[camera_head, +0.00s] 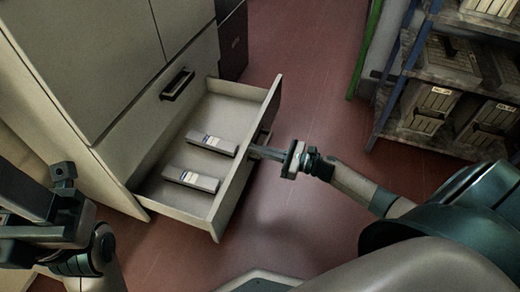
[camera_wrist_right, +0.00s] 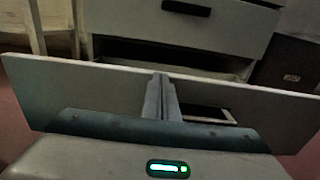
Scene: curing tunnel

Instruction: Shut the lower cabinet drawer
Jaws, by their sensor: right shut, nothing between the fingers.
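The lower cabinet drawer (camera_head: 247,165) is pulled well out of the pale cabinet (camera_head: 90,50). Two small grey boxes, one nearer (camera_head: 191,179) and one farther (camera_head: 212,143), lie inside it. My right gripper (camera_head: 256,151) is shut and empty, its fingertips at the outer face of the drawer front, near the handle. In the right wrist view its fingers (camera_wrist_right: 161,98) stand together before the drawer front (camera_wrist_right: 90,92); exact contact is hard to tell. My left gripper (camera_head: 62,178) is at the left edge, away from the drawer; its jaw opening is unclear.
An upper drawer with a dark handle (camera_head: 177,84) is shut above the open one. A shelf rack (camera_head: 405,140) with several crates stands at the right. A dark cabinet (camera_head: 233,42) stands behind. The red floor (camera_head: 300,60) between cabinet and rack is clear.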

